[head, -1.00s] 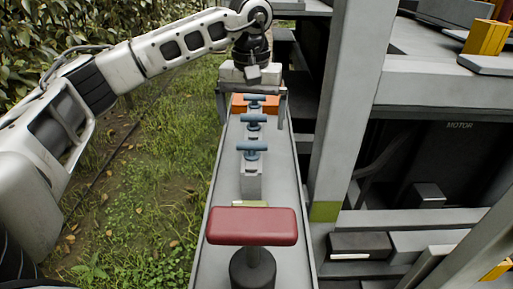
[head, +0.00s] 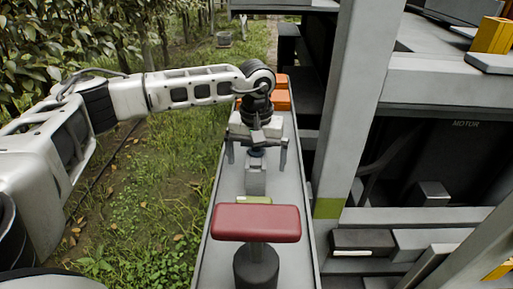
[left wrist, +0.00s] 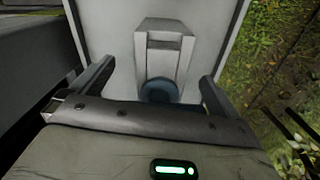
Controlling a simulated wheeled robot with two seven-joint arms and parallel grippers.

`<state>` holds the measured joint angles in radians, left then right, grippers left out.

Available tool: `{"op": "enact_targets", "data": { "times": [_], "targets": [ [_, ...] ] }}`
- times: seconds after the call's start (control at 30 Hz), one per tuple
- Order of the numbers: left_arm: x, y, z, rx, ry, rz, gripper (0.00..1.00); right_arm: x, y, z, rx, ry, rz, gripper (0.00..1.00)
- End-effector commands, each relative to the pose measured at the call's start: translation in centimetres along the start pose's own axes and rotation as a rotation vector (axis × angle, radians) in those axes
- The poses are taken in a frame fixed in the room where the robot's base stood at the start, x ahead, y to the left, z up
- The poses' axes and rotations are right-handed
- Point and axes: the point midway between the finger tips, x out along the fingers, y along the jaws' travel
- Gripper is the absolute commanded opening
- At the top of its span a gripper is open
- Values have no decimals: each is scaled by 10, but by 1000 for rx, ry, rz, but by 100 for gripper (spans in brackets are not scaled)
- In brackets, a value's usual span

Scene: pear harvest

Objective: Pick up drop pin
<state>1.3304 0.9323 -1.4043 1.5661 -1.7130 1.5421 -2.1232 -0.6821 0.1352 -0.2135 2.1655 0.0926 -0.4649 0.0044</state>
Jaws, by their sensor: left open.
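A grey block (head: 255,181) stands on the long grey ledge (head: 285,190), with a blue pin handle (head: 256,153) on top, mostly hidden under my left gripper. My left gripper (head: 257,160) is open, pointing down, with one finger on each side of the block's top. In the left wrist view, the gripper (left wrist: 158,85) is open, with the grey block (left wrist: 165,45) and the round blue pin end (left wrist: 160,91) between its fingers, and clear space on both sides. The other blue pins farther back are hidden behind the gripper. My right gripper is not in view.
A red padded T-shaped piece (head: 257,222) on a dark cylinder stands nearest on the ledge. An orange block (head: 281,98) lies at the far end. A grey post (head: 345,110) and machine frame rise close on the right. Grass (head: 160,190) lies left.

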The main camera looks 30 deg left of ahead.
Motion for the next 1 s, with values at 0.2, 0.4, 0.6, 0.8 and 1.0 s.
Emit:
{"op": "enact_targets", "data": {
  "times": [0.2, 0.4, 0.6, 0.8, 1.0],
  "targets": [
    [0, 0, 0, 0, 0, 0, 75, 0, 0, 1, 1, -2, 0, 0],
    [-1, 0, 0, 0, 0, 0, 56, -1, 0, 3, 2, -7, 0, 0],
    [-4, 0, 0, 0, 1, 0, 56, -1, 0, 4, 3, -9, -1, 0],
    [-36, 0, -1, 0, 4, 2, 56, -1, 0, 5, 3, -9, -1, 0],
    [-76, 1, -1, 1, 3, 2, 56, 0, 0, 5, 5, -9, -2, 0]
  ]
}}
